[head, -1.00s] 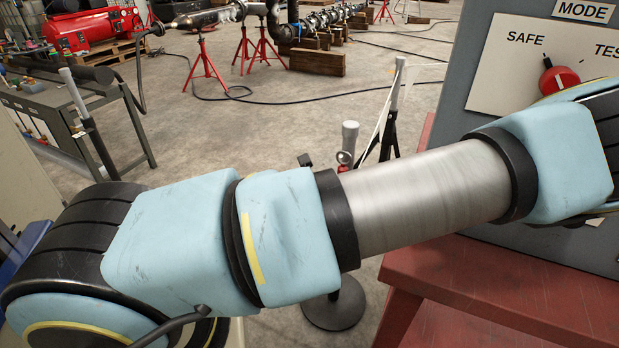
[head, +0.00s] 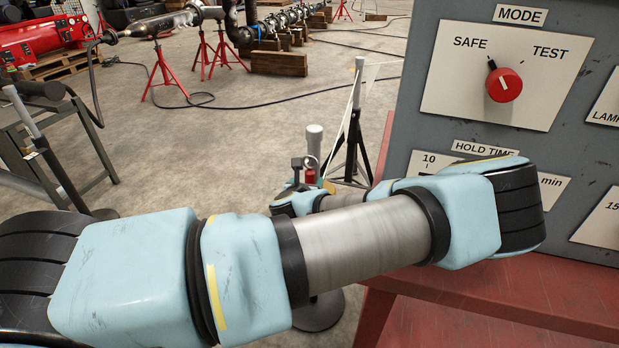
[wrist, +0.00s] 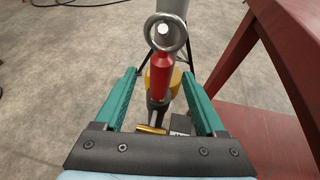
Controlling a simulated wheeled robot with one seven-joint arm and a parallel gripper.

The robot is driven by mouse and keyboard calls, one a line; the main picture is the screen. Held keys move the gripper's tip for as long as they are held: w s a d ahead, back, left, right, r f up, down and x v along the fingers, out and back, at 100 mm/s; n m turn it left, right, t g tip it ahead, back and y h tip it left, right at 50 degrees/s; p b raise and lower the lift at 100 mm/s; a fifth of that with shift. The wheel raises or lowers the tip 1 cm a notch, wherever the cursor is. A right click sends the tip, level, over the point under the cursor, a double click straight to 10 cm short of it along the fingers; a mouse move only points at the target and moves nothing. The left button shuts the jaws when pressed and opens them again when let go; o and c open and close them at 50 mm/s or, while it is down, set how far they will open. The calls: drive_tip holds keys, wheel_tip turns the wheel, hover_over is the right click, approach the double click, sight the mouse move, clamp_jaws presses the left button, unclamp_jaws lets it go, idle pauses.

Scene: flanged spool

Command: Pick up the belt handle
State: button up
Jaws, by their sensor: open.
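A red tapered handle with a metal ring at its top, which I take as the belt handle (wrist: 160,75), stands upright in the middle of the wrist view. A small red part of it (head: 310,176) shows in the head view, mostly hidden behind my wrist. My gripper (wrist: 159,76) is open, with one teal finger on each side of the handle and a visible gap on both sides. I cannot tell the handle's depth between the fingers. In the head view my gripper (head: 298,170) is small and partly hidden by my arm.
A grey post (head: 315,138) stands behind the handle. A red bench (head: 470,295) with a grey control panel (head: 420,70) is on the right. A dark tripod stand (head: 352,150) is behind. A yellow round part (wrist: 174,84) and a brass piece (wrist: 151,129) lie near the handle.

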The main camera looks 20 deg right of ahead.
drive_tip(key=shift+x, duration=1.4)
drive_tip(key=shift+c, duration=0.4)
clamp_jaws()
